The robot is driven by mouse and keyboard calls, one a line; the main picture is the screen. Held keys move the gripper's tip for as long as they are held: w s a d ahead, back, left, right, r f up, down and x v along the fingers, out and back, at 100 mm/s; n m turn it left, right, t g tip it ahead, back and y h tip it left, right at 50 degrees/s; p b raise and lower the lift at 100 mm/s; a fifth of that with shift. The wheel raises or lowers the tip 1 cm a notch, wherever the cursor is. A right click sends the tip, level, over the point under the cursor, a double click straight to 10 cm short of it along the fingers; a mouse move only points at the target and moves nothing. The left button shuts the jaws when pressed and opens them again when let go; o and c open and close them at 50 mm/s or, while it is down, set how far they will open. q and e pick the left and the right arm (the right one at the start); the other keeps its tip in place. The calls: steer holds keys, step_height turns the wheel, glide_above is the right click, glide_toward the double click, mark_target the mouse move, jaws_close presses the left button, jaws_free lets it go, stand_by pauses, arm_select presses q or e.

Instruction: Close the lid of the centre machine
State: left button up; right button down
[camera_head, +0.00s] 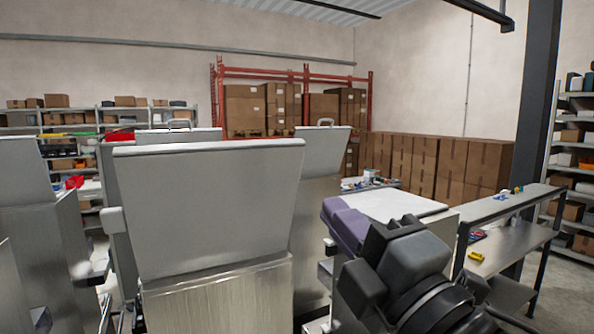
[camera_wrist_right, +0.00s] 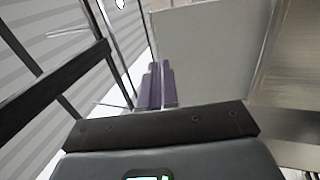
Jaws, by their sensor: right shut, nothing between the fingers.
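The centre machine (camera_head: 220,300) is a brushed-steel box in the foreground of the head view. Its lid (camera_head: 208,210) is a wide, pale grey panel that stands raised above the body, leaning slightly. My right gripper (camera_head: 333,210) has purple fingers and is to the right of the lid, apart from it in the picture. Its fingers are shut together with nothing between them. In the right wrist view the shut purple fingers (camera_wrist_right: 158,72) point towards a pale flat panel (camera_wrist_right: 208,60); I cannot tell if they touch it. My left gripper is not in view.
Other steel machines with raised lids stand at the left (camera_head: 25,175) and behind at the right (camera_head: 318,190). A white-topped table (camera_head: 395,205) is behind my right arm. A steel bench (camera_head: 510,250) stands at the right. Stacked cartons (camera_head: 440,165) line the back wall.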

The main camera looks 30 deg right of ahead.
mark_target(283, 151)
steer(key=p+x, duration=0.2)
steer(key=x, duration=1)
steer(key=shift+w+d+r, duration=0.1)
steer(key=shift+w+r, duration=0.1)
steer(key=shift+r, duration=0.05)
steer(key=shift+w+r, duration=0.1)
steer(key=shift+w, duration=0.5)
steer(key=shift+w+r+p, duration=0.1)
steer(key=shift+p, duration=0.2)
